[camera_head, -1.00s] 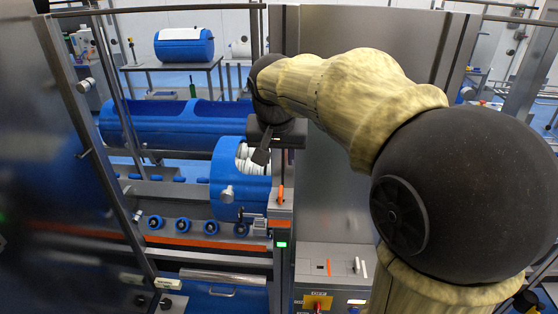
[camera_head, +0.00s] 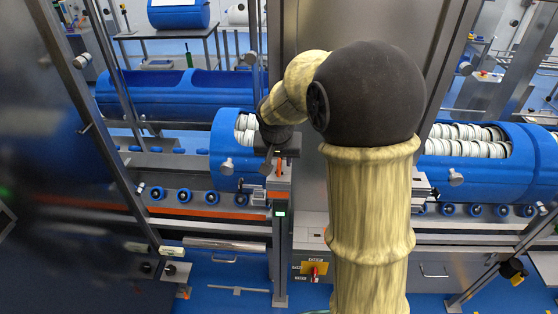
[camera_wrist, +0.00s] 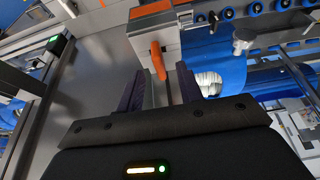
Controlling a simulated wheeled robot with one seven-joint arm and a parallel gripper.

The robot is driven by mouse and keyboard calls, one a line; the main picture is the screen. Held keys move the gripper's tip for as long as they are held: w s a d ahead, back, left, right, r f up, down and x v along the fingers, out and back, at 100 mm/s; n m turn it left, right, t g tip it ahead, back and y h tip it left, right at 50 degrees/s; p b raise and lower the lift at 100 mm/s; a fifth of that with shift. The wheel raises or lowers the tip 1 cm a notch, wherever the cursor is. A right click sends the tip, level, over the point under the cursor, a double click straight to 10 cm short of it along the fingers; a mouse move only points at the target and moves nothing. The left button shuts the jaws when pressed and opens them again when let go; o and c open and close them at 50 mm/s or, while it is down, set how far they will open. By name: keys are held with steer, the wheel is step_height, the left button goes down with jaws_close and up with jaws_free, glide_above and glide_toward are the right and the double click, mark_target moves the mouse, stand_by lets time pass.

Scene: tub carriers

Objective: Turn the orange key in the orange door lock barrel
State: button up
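The orange key (camera_wrist: 157,58) sticks out of the lock housing (camera_wrist: 152,32), a pale metal box with an orange band on its top. In the head view the key (camera_head: 280,167) shows small on the housing (camera_head: 281,187) at the top of a post. My gripper (camera_wrist: 161,76) is open in the wrist view. Its two dark fingers stand one on each side of the key's near end, with gaps visible. I cannot tell whether the fingers reach far enough along the key. The barrel itself is hidden behind the key.
A small green-lit panel (camera_head: 281,213) sits on the post below the housing. A blue tub (camera_head: 226,150) with white rolls stands left of it. A metal cabinet (camera_head: 312,110) stands behind my arm. A red switch on a yellow plate (camera_head: 314,268) is lower down.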

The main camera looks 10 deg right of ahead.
mark_target(279, 163)
steer(key=shift+p+x, duration=0.3)
steer(key=shift+x, duration=1.35)
steer(key=shift+c, duration=0.3)
jaws_close()
steer(key=shift+r+n+p, duration=0.15)
steer(key=shift+n+p, duration=0.45)
steer(key=shift+p, duration=0.05)
